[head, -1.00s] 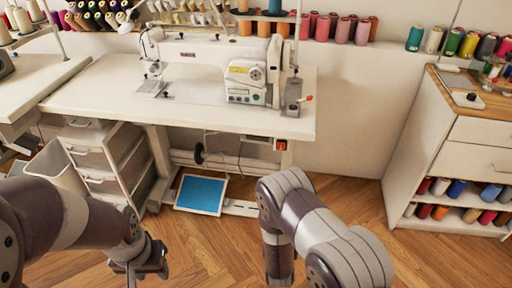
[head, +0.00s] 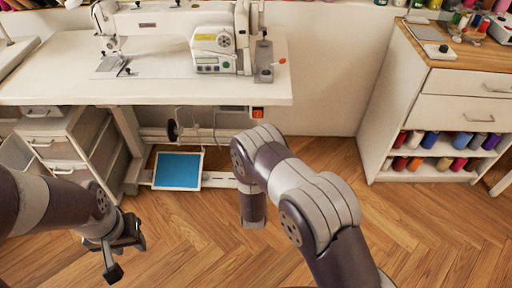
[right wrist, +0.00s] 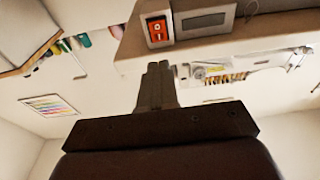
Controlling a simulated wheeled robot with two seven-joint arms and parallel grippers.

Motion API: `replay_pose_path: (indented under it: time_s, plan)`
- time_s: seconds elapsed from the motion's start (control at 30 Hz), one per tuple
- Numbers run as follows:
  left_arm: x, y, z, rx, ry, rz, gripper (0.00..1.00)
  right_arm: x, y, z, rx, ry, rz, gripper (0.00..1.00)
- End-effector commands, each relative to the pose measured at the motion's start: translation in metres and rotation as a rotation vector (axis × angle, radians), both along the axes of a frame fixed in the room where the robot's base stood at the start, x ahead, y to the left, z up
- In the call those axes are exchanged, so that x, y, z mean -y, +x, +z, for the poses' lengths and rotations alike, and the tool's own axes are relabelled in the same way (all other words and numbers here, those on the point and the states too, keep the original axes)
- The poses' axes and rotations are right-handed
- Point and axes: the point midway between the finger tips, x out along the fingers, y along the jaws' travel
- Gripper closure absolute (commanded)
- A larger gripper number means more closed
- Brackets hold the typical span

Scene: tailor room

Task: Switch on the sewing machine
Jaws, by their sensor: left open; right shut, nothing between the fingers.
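The white sewing machine (head: 180,30) stands on its white table (head: 60,82). An orange-red switch (head: 258,113) sits under the table's front edge, right of centre. In the right wrist view the red switch (right wrist: 157,29), marked 0 and I, is near, beside a grey box with a small panel (right wrist: 204,21). My right gripper (right wrist: 158,66) is shut and empty, its tips just below the switch and apart from it in the picture. In the head view my right arm hides that gripper. My left gripper (head: 126,258) is open and empty above the floor at lower left.
A blue-topped foot pedal (head: 178,170) lies on the floor under the table. Drawers (head: 62,150) stand under its left side. A white cabinet (head: 455,110) with thread spools stands at right. Wooden floor between is clear.

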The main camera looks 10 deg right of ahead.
Motion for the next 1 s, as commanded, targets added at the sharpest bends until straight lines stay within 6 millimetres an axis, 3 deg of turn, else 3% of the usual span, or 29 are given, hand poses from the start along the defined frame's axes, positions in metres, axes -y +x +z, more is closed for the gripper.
replay_pose_path:
  time_s: [0.3, 0.5, 0.93, 1.0]
  plan:
    - [0.0, 0.0, -0.013, 0.0, 0.0, 0.0, 0.57, 0.019, 0.065, 0.009, 0.003, -0.001, 0.0, 1.0]
    - [0.0, 0.0, -0.017, 0.0, 0.0, 0.0, 0.57, 0.026, 0.09, 0.014, 0.0, -0.001, 0.001, 1.0]
    - [0.0, 0.0, -0.018, 0.0, 0.0, 0.0, 0.57, 0.028, 0.097, 0.016, -0.002, -0.002, 0.001, 1.0]
    - [0.0, 0.0, -0.011, 0.0, 0.0, 0.0, 0.57, 0.029, 0.099, 0.021, -0.018, 0.004, 0.001, 1.0]
